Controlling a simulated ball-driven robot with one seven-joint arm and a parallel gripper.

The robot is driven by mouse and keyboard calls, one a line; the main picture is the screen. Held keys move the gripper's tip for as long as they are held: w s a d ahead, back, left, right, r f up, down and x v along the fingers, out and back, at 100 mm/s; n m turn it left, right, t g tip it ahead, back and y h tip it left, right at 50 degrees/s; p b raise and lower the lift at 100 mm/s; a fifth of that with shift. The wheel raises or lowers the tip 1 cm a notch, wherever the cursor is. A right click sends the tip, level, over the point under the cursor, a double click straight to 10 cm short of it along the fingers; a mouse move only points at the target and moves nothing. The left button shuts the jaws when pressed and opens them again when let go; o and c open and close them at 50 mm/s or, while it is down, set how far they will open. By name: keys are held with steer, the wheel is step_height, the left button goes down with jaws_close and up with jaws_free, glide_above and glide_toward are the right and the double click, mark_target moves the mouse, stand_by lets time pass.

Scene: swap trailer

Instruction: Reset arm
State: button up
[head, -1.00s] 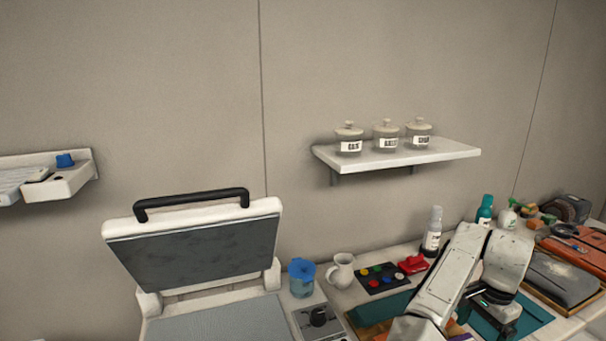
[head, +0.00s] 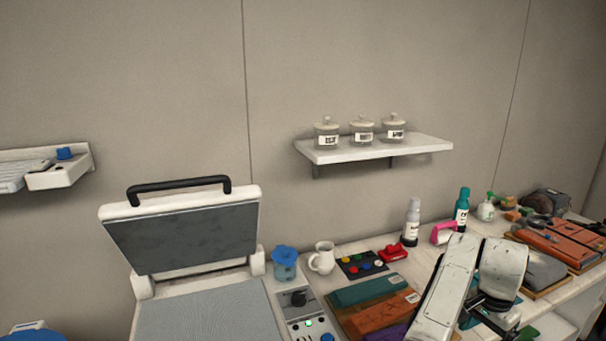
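My arm (head: 448,285) reaches up from the bottom edge at the lower right of the head view and bends over the counter. Its white wrist end (head: 503,265) points down at the right. My gripper (head: 490,308) is dark and lies low beneath the wrist. The fingers are small and partly hidden by the arm, so I cannot tell whether they are open or shut, or whether they hold anything.
Left of the arm are folded cloths (head: 370,290), a white jug (head: 322,258), a blue-topped jar (head: 285,263) and an open-lidded press (head: 190,235). Bottles (head: 411,222) and a pink object (head: 444,233) stand behind it. A shelf (head: 420,146) holds three jars.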

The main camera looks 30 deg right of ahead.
steer(key=s+a+f+n, duration=0.3)
steer(key=a+n, duration=0.3)
steer(key=a, duration=0.4)
steer(key=s+a+f+n+t, duration=0.1)
steer(key=s+a+f+n, duration=0.2)
steer(key=a, duration=0.7)
steer(key=s+a+f+n, duration=0.3)
steer(key=a+f+n, duration=0.3)
steer(key=a+n, duration=0.3)
steer(key=shift+s+a+f+n+y, duration=0.3)
steer(key=shift+a+f, duration=0.1)
steer(key=shift+a, duration=0.7)
